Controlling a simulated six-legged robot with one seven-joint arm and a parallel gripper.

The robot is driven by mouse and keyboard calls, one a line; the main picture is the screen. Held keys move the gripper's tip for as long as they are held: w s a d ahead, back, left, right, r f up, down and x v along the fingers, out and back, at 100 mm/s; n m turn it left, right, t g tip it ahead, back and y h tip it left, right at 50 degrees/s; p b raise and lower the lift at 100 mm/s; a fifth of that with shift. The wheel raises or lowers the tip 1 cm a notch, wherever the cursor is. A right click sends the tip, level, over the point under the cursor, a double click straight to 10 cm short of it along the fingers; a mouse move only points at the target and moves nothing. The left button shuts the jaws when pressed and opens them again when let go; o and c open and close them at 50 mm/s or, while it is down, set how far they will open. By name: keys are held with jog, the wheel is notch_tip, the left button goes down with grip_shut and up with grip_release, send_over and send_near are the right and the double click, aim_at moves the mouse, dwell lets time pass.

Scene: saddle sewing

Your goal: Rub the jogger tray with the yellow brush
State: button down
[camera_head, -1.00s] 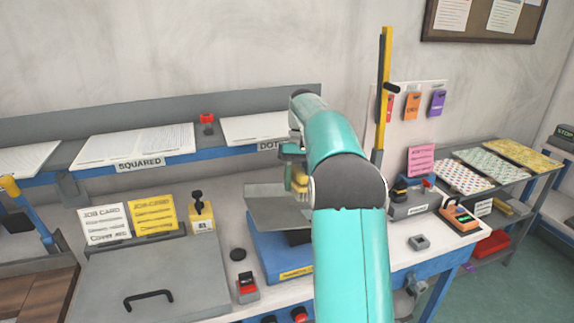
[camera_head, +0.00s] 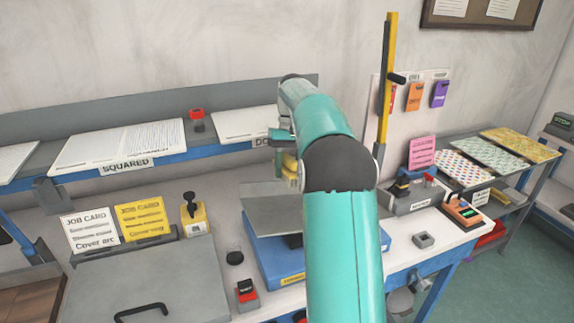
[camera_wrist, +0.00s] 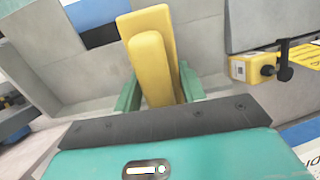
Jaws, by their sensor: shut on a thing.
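The yellow brush (camera_wrist: 150,62) is clamped between the green fingers of my gripper (camera_wrist: 160,82) in the wrist view. In the head view the brush (camera_head: 290,166) is a small yellow patch beside my arm, at the upper right of the tray. The jogger tray (camera_head: 268,208) is a tilted grey plate on a blue base (camera_head: 268,262). My arm hides its right part. Grey panels lie behind the brush in the wrist view. I cannot tell whether the bristles touch the tray.
A yellow stamp-like device (camera_head: 194,218) with a black knob stands left of the tray; it also shows in the wrist view (camera_wrist: 252,68). A red-buttoned box (camera_head: 246,292) is in front. A shelf with paper stacks (camera_head: 118,146) runs behind. A tall yellow post (camera_head: 389,70) rises at right.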

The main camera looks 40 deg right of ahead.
jog(key=shift+f, duration=0.4)
jog(key=x, duration=0.4)
jog(key=shift+s+f, duration=0.1)
jog(key=shift+s, duration=0.05)
jog(key=shift+a+f, duration=0.15)
jog(key=shift+f, duration=0.45)
jog(key=shift+a+f, duration=0.1)
jog(key=shift+f, duration=0.1)
jog(key=shift+s+d+f, duration=0.15)
jog(key=shift+s+d, duration=0.2)
jog(key=shift+d, duration=0.8)
jog(key=shift+s+d+f, duration=0.15)
jog(key=shift+s+d, duration=0.2)
jog(key=shift+d, duration=0.75)
jog(key=shift+s+d+f, duration=0.15)
jog(key=shift+s+d, duration=0.15)
jog(key=shift+d, duration=0.85)
jog(key=shift+s+d+f, duration=0.1)
jog(key=shift+s+d, duration=0.2)
jog(key=shift+d, duration=0.8)
jog(key=shift+s+d, duration=0.3)
jog(key=shift+d, duration=0.75)
jog(key=shift+s+d+f, duration=0.1)
jog(key=shift+s+d, duration=0.15)
jog(key=shift+d, duration=0.85)
jog(key=shift+r, duration=0.1)
jog(key=shift+w+a, duration=0.1)
jog(key=shift+a, duration=0.05)
